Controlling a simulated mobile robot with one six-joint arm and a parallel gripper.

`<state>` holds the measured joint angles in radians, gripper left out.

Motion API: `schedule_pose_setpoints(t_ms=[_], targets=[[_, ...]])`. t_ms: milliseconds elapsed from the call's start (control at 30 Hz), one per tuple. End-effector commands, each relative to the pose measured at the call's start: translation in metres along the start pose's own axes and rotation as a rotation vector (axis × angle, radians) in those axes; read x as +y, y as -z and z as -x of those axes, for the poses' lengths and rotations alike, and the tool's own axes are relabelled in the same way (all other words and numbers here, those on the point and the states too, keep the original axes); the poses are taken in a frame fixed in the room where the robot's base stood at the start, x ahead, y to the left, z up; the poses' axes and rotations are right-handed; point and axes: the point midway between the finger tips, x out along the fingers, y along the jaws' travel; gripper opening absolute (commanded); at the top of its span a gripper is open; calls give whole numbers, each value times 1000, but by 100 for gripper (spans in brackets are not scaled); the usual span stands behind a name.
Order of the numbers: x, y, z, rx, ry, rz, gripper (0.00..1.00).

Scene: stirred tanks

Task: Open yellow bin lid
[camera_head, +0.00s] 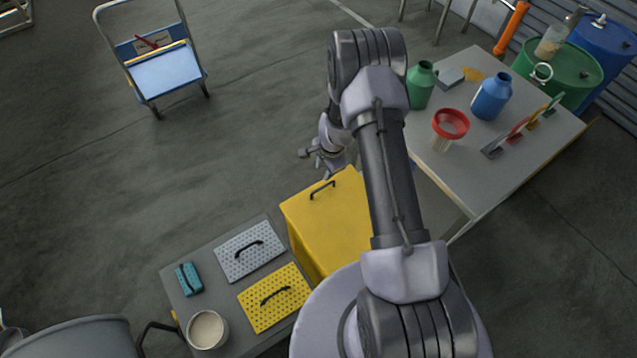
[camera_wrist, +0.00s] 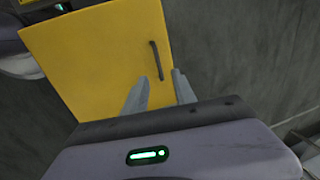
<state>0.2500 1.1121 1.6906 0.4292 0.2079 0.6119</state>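The yellow bin (camera_head: 318,238) stands in the lower middle of the head view, partly hidden by my arm. Its flat yellow lid (camera_head: 342,195) is shut and has a dark bar handle (camera_head: 322,190) near its far edge. In the wrist view the lid (camera_wrist: 90,65) fills the upper left, with the handle (camera_wrist: 155,60) near its right edge. My gripper (camera_wrist: 160,75) is open and empty. Its fingertips are apart and point towards the handle, which lies between them in the picture. I cannot tell the gap to it. In the head view my gripper (camera_head: 314,163) is beyond the lid's far edge.
A low grey table left of the bin holds a grey perforated plate (camera_head: 247,248), a yellow perforated plate (camera_head: 272,297), a teal sponge-like block (camera_head: 188,279) and a pale cup (camera_head: 207,330). A table with bottles and a red funnel (camera_head: 450,124) stands right. Floor beyond the bin is clear.

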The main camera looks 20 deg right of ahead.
Motion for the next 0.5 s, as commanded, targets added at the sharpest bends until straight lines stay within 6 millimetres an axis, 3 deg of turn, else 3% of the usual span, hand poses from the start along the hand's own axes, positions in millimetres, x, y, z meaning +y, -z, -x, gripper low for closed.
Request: schedule_pose_setpoints(t_ms=[33, 300, 500], targets=[[2, 0, -20, -1, -2, 0, 33], [2, -1, -90, -1, -1, 2, 33], [1, -1, -125, -1, 0, 2, 33]])
